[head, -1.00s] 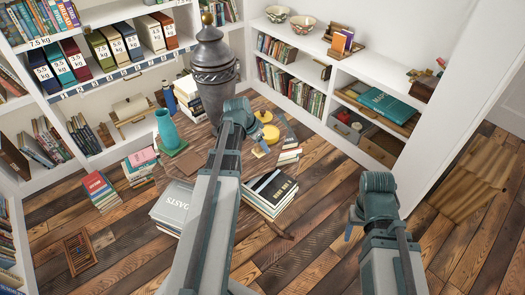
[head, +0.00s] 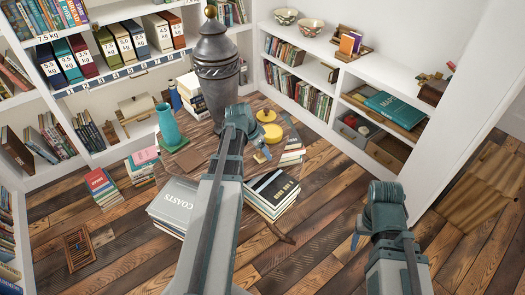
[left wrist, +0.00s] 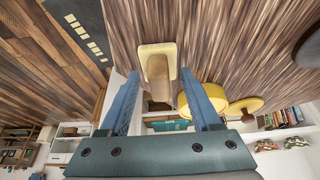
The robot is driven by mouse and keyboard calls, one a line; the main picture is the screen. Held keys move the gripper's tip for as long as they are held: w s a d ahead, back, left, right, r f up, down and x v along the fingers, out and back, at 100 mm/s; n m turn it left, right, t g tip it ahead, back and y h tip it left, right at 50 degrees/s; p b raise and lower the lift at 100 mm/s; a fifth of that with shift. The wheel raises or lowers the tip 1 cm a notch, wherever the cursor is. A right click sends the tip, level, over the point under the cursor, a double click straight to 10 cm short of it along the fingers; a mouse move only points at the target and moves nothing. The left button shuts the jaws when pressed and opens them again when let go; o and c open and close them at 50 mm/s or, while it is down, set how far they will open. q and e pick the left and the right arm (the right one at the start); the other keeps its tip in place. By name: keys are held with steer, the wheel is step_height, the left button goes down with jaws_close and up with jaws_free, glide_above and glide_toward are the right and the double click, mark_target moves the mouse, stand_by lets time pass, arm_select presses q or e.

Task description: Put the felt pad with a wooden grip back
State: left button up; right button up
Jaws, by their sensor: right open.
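My right gripper (head: 356,241) is open and empty over bare planks at the right.
A yellow round container (head: 267,116) stands close to my left gripper. A tall dark urn (head: 216,75), a teal vase (head: 170,125) and book stacks (head: 272,192) stand around the left arm. Shelves (head: 345,75) line the walls. Planks at front right are clear.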

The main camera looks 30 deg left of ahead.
arm_select(q)
steer(key=shift+o, duration=1.1)
steer(key=shift+r, duration=0.1)
steer(key=shift+s+r+p, duration=0.2)
steer(key=shift+r+p, duration=0.5)
steer(key=shift+p, duration=0.05)
steer(key=p+v, duration=1)
steer(key=shift+s+r, duration=0.15)
steer(key=shift+r, duration=0.2)
steer(key=shift+a, duration=0.15)
steer(key=s+d+g+y, duration=0.1)
steer(key=s+d, duration=0.3)
steer(key=d, duration=0.6)
steer(key=s+d+f+g+y, duration=0.1)
steer(key=s+d, duration=0.3)
steer(key=d, duration=0.7)
steer(key=s+d+g+y, duration=0.1)
steer(key=s+d, duration=0.3)
steer(key=d, duration=0.7)
steer(key=shift+d+f+n+g, duration=0.15)
steer(key=shift+f+n+g, duration=0.15)
steer(key=shift+g, duration=0.5)
